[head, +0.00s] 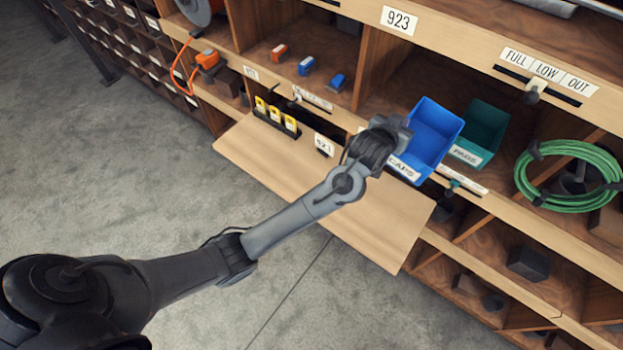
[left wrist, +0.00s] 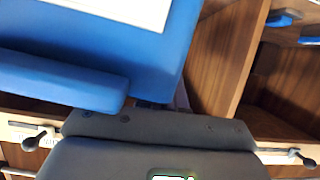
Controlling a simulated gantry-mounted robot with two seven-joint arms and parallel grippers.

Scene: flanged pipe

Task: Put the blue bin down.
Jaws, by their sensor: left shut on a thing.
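The blue bin (head: 436,127), labelled CAPS, is at the front of the shelf bay, left of the teal bin. My left gripper (head: 402,126) is shut on its left side. In the head view the bin looks slightly turned relative to the shelf edge. I cannot tell whether its base touches the shelf. In the left wrist view the blue bin (left wrist: 95,60) fills the upper left, close above the dark gripper body. The fingertips are hidden there. My right gripper is not in view.
A wooden divider (head: 378,68) is to the left. A fold-out wooden board (head: 270,165) juts out below, with yellow items (head: 275,115) at its back.

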